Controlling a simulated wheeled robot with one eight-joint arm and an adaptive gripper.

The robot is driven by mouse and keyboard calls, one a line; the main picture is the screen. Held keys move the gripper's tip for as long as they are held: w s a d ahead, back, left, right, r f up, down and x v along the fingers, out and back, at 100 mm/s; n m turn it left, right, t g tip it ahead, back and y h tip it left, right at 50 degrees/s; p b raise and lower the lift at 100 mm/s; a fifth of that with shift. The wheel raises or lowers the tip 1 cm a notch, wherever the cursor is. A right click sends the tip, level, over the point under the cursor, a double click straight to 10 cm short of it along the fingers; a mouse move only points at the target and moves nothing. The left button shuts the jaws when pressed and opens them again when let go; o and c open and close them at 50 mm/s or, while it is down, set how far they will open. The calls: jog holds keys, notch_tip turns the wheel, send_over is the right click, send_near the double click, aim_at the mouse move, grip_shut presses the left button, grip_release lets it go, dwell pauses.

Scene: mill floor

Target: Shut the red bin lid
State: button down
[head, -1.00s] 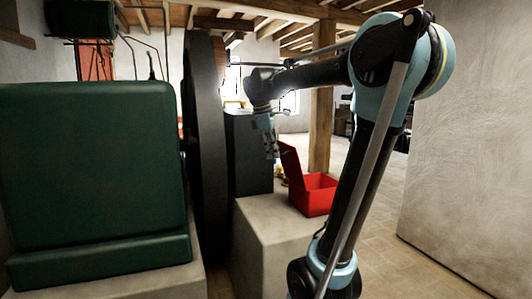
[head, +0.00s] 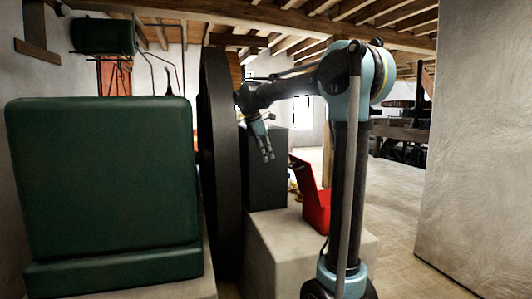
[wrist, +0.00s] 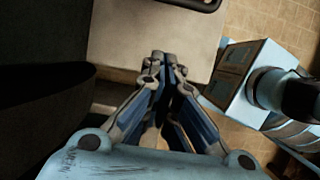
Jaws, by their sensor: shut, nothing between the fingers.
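The red bin (head: 318,212) stands on a pale block in the head view, partly hidden behind my arm. Its red lid (head: 303,178) is open, standing up and tilted at the bin's left side. My gripper (head: 267,156) is in the air, left of the lid and a little higher in the picture, with a gap between them. In the wrist view my gripper (wrist: 166,60) points over the pale block top, its fingertips together and empty. The red bin is not clearly visible in the wrist view.
The pale block (head: 275,255) has bare top left of the bin. A large dark wheel (head: 222,165) and a dark cabinet (head: 265,170) stand close behind and left of my gripper. A green housing (head: 100,180) fills the left. Open floor (head: 395,215) lies to the right.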

jog(key=w+d+f, duration=0.1)
jog(key=d+f, duration=0.3)
jog(key=d, duration=0.1)
jog(key=shift+w+d+f, duration=0.2)
jog(key=shift+d+f, duration=0.1)
jog(key=shift+d, duration=0.1)
